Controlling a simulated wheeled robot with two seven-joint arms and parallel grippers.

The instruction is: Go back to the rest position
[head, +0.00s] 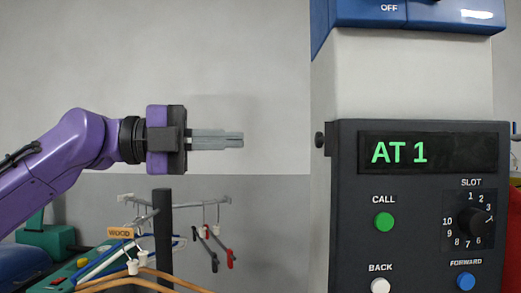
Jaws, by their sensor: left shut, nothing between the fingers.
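My left gripper (242,139) comes in from the left on a purple arm and points to the right. Its grey fingers lie together, with nothing between them. The fingertips are in open space, left of the control box and clear of it. My right gripper is not in the picture.
A dark control box (345,220) reads "AT 1" and has a green CALL button (384,222), a white BACK button (380,287), a blue FORWARD button (466,281) and a SLOT dial (473,221). Below my arm, a rack (164,235) stands near several hangers (130,272).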

